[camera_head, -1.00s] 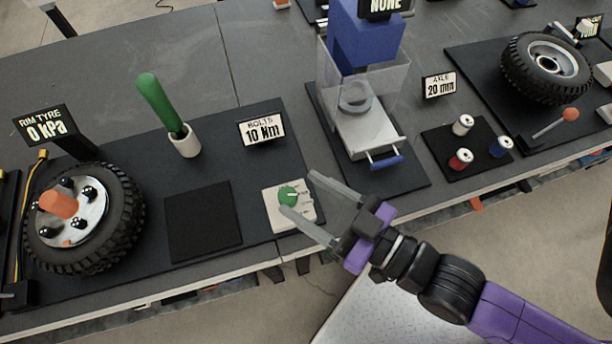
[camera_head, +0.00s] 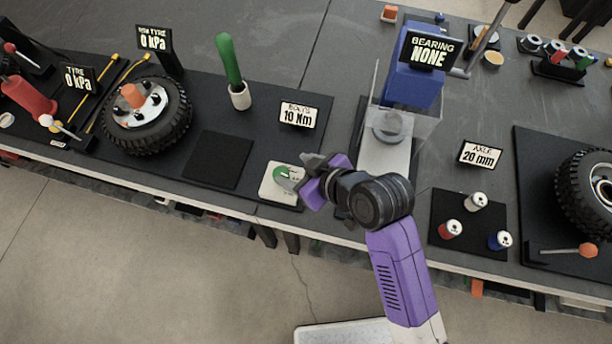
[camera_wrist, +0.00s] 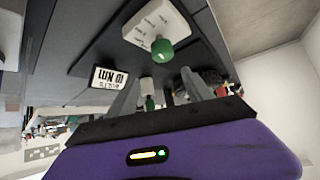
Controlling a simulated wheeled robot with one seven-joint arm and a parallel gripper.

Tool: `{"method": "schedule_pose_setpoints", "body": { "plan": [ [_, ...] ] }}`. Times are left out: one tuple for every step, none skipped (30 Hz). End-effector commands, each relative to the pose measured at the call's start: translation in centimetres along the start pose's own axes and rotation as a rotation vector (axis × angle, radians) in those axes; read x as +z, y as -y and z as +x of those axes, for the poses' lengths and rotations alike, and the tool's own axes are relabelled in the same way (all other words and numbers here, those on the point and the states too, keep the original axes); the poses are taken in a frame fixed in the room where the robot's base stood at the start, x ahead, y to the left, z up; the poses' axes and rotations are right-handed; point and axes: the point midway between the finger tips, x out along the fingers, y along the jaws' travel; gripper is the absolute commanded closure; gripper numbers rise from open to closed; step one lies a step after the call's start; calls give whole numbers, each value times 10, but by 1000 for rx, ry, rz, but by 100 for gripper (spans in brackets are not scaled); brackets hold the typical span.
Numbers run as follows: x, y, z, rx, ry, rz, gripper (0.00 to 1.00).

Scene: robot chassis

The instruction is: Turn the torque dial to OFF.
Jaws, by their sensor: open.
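The torque dial is a green knob (camera_head: 284,173) on a white square plate (camera_head: 279,186), on the dark mat near the table's front edge. My gripper (camera_head: 299,173) is open beside the knob, at its right in the head view, and its fingers partly cover the plate. In the wrist view, the green knob (camera_wrist: 162,50) and its plate (camera_wrist: 153,24) appear past the tips of my open gripper (camera_wrist: 160,76). The knob does not appear clasped between the fingers. The plate's markings are too small to read. A sign (camera_head: 299,115) behind the dial reads "BOLTS 10 Nm".
A green-handled tool (camera_head: 229,62) stands in a white cup (camera_head: 240,96) behind left. A wheel (camera_head: 146,115) lies further left. A blue press (camera_head: 413,82) with a clear guard stands behind right. The black square pad (camera_head: 218,160) left of the dial is empty.

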Motion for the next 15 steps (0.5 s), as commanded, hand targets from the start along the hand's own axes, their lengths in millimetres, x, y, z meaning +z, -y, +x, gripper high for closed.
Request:
{"method": "schedule_pose_setpoints", "body": {
  "plan": [
    [6, 4, 0, -19, 24, -13, 41],
    [9, 6, 0, -27, 36, -21, 41],
    [12, 8, 0, -36, 48, -29, 41],
    [14, 9, 1, -39, 55, -35, 41],
    [14, 10, 2, -41, 58, -40, 41],
    [15, 10, 5, -41, 58, -45, 41],
    [15, 10, 8, -41, 58, -45, 41],
    [15, 10, 11, -40, 57, -45, 41],
    [15, 10, 16, -40, 58, -45, 41],
    [15, 10, 21, -40, 58, -44, 41],
    [15, 10, 26, -39, 58, -44, 41],
    [15, 10, 32, -39, 57, -44, 41],
    [16, 10, 37, -39, 57, -43, 41],
    [16, 10, 41, -40, 58, -43, 41],
    [16, 11, 47, -39, 56, -43, 41]
  ]
}}
